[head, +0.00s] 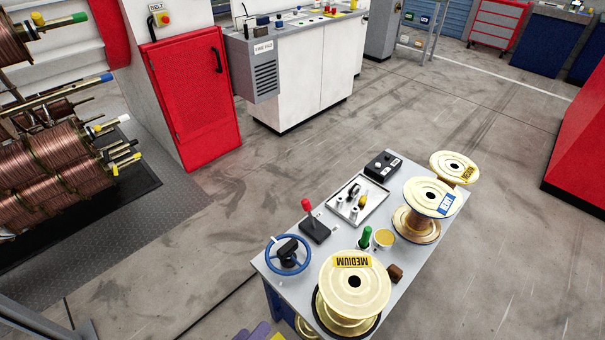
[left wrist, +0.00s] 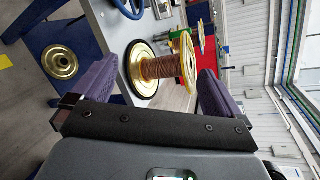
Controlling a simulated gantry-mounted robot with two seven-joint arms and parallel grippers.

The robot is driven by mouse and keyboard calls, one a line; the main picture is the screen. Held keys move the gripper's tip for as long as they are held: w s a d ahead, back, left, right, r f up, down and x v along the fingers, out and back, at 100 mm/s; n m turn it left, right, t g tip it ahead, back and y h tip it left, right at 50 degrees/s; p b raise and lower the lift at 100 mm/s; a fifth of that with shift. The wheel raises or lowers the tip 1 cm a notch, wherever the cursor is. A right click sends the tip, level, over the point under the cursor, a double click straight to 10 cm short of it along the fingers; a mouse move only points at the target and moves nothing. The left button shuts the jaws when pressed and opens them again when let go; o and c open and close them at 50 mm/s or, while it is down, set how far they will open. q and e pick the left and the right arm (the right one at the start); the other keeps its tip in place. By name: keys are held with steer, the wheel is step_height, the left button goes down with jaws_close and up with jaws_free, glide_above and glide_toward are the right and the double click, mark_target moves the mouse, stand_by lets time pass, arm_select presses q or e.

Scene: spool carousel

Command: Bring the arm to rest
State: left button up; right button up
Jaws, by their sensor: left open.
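My left gripper (head: 262,334) shows only as purple fingertips at the bottom edge of the head view, just left of the table's near end. In the left wrist view my left gripper (left wrist: 155,80) has its two purple fingers wide apart with nothing between them. Beyond the fingers a gold-flanged spool of copper wire (left wrist: 163,68) stands on a black round base. In the head view a spool labelled MEDIUM (head: 354,285) stands on the table's near end, close to the fingertips. My right gripper is in neither view.
The grey table (head: 425,238) also holds a blue handwheel (head: 288,256), a red-knobbed lever (head: 311,225), a tray (head: 358,200) and a blue-labelled spool (head: 430,198). A copper spool rack (head: 55,165) stands at left. Floor between them is clear.

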arm_select(q)
steer(key=s+a+n+g+y+p, duration=0.1)
steer(key=s+a+n+g+y, duration=0.4)
steer(key=n, duration=0.9)
steer(key=s+a+n+g+y, duration=0.4)
steer(key=s+n, duration=0.3)
steer(key=n, duration=0.8)
step_height(320, 180, up, 38)
steer(key=a+h+p, duration=0.1)
steer(key=p, duration=3.7)
steer(key=shift+w+r, duration=0.2)
steer(key=shift+r, duration=0.05)
